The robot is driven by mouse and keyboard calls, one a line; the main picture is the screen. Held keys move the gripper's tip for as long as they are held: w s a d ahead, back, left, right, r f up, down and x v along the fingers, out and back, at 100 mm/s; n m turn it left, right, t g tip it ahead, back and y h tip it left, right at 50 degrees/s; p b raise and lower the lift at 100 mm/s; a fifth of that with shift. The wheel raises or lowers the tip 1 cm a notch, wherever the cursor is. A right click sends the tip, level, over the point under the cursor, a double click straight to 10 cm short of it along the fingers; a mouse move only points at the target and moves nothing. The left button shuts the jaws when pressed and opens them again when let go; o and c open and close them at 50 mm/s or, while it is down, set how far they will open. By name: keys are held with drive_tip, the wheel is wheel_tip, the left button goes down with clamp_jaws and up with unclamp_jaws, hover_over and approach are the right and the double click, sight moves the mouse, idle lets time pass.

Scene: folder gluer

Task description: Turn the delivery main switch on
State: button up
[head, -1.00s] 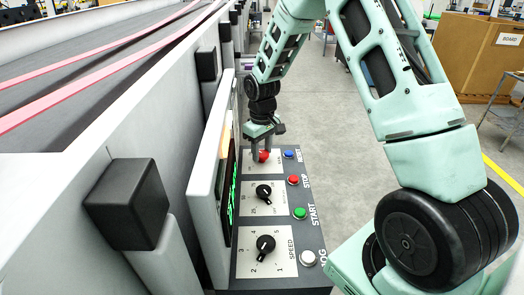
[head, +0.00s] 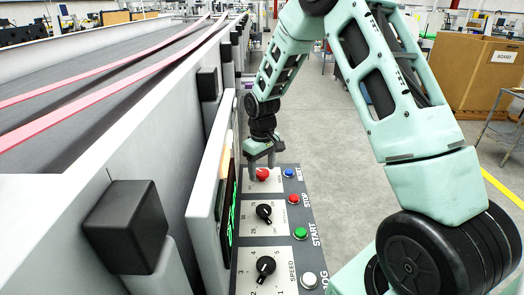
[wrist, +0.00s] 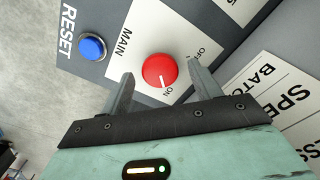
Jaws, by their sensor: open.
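The main switch is a round red knob (wrist: 159,71) on a white plate marked MAIN, with OFF and ON labels, in the wrist view. The white line on the knob points toward ON. In the head view the red knob (head: 262,174) is at the far end of the control panel (head: 279,245). My gripper (wrist: 160,85) is open, with one finger on each side of the knob and apart from it. In the head view my gripper (head: 262,160) is just above the far end of the panel.
A blue RESET button (wrist: 92,47) is beside the main plate. A red STOP button (head: 294,199), a green START button (head: 300,233), a white JOG button (head: 309,281) and two black dials, one the speed dial (head: 265,267), are nearer. A screen housing (head: 212,190) stands left of the panel.

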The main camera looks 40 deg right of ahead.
sight(262, 172)
wheel_tip(262, 172, up, 17)
drive_tip(key=b, duration=0.3)
idle(0.6)
